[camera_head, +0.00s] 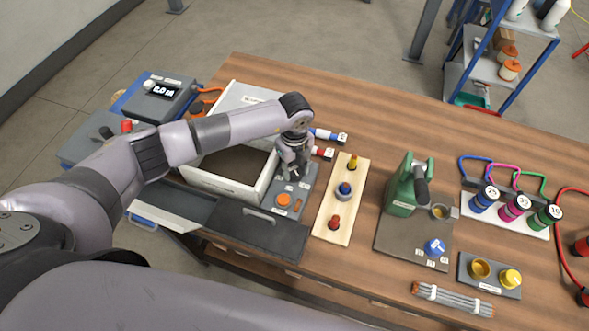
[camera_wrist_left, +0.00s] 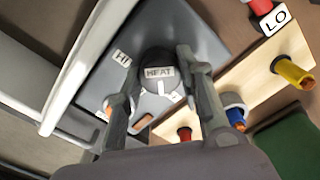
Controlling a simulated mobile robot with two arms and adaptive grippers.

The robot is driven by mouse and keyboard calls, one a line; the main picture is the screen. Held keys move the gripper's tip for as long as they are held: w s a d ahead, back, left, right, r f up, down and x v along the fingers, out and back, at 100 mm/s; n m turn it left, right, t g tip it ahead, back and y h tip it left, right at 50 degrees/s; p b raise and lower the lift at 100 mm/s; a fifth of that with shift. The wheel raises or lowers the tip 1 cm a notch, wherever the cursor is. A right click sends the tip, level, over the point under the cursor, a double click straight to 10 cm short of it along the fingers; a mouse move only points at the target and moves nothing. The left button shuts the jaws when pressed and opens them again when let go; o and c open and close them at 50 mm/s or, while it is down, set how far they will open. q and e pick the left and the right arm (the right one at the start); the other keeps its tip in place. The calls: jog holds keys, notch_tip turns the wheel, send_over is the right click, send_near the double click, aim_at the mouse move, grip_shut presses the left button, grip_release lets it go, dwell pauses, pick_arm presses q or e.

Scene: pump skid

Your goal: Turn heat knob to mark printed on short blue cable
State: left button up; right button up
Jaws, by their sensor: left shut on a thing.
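The heat knob (camera_wrist_left: 160,58) is a dark round knob on a grey panel (camera_head: 306,201), with a HEAT label beside it in the left wrist view. My left gripper (camera_head: 293,168) points down over this panel. In the left wrist view its fingers (camera_wrist_left: 157,75) are shut on the heat knob, one at each side. A HI mark sits left of the knob; another mark below it is partly hidden. The short blue cable (camera_head: 322,133) lies behind the panel with a white tag too small to read. My right gripper is not in view.
A red cable (camera_head: 319,151) lies beside the blue one; its tag reads LO in the left wrist view. An orange knob (camera_head: 284,198) is on the same panel. A white open box (camera_head: 225,198) stands left, a pegged wooden board (camera_head: 328,222) right.

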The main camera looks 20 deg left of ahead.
aim_at(295, 170)
pick_arm(q)
jog(key=m+b, duration=0.2)
jog(key=m, duration=0.1)
jog(key=shift+w+f+m+b, duration=0.1)
jog(key=shift+f+m+b, duration=0.05)
jog(key=shift+m+b, duration=0.25)
jog(key=m+b, duration=0.3)
jog(key=shift+m, duration=0.3)
jog(key=m+b, duration=1)
jog(key=shift+r+m+b, duration=0.2)
jog(key=shift+m+b, duration=1.8)
jog(key=o, duration=1.2)
jog(key=shift+c, duration=0.2)
jog(key=shift+r, duration=0.1)
notch_tip(295, 170, up, 12)
